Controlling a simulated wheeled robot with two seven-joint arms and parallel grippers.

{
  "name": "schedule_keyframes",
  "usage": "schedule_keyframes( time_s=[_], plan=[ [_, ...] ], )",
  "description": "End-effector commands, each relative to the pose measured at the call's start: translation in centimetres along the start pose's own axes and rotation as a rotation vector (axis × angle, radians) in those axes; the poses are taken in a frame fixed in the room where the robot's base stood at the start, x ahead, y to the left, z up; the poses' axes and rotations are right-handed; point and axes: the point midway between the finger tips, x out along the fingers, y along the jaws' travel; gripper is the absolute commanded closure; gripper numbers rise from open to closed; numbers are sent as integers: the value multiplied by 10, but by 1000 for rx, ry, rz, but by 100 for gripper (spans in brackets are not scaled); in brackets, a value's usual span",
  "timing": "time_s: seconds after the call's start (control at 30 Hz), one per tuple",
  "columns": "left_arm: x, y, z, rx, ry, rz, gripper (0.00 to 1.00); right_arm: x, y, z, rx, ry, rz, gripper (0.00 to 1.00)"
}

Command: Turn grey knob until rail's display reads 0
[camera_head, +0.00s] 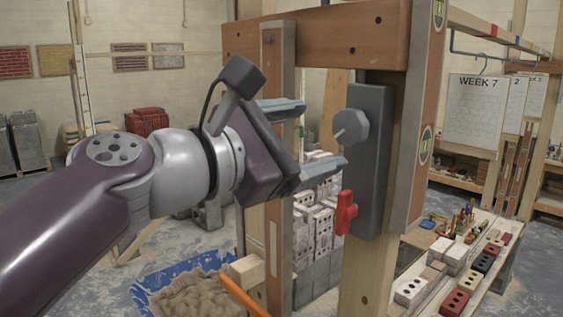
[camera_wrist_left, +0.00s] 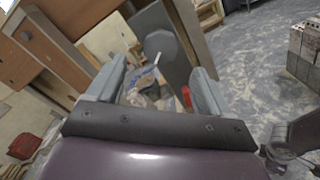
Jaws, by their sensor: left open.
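The grey knob (camera_head: 351,127) is a round dial with a pale pointer line, mounted on a dark grey upright panel (camera_head: 368,190) on a wooden post. A red handle (camera_head: 346,212) sits lower on the same panel. My left gripper (camera_head: 325,133) is open, its two fingers pointing at the knob from the left, apart from it as far as I can see. In the left wrist view the knob (camera_wrist_left: 161,47) shows ahead, between and beyond the two fingertips (camera_wrist_left: 161,78). No display reading is legible in either view. My right gripper is not in view.
A wooden frame with a top beam (camera_head: 350,36) surrounds the panel. A bench (camera_head: 470,270) at the right holds several bricks and tools. Grey-white blocks (camera_head: 316,230) are stacked behind the frame.

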Motion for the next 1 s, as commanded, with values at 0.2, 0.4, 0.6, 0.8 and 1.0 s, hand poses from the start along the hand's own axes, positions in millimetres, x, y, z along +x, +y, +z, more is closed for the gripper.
schedule_keyframes(
  time_s=[0.2, 0.4, 0.6, 0.8, 1.0],
  plan=[
    [-46, -2, -5, 0, 2, 4, 20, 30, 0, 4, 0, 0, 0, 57],
    [-58, -1, -1, -1, 2, -1, 20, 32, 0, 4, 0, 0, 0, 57],
    [-57, 0, 0, 2, 1, -1, 20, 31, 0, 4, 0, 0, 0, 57],
    [-50, -8, -59, 464, 171, -37, 20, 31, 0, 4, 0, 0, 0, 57],
    [-54, -88, -259, 1026, 486, -460, 20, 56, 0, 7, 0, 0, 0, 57]
  ],
)
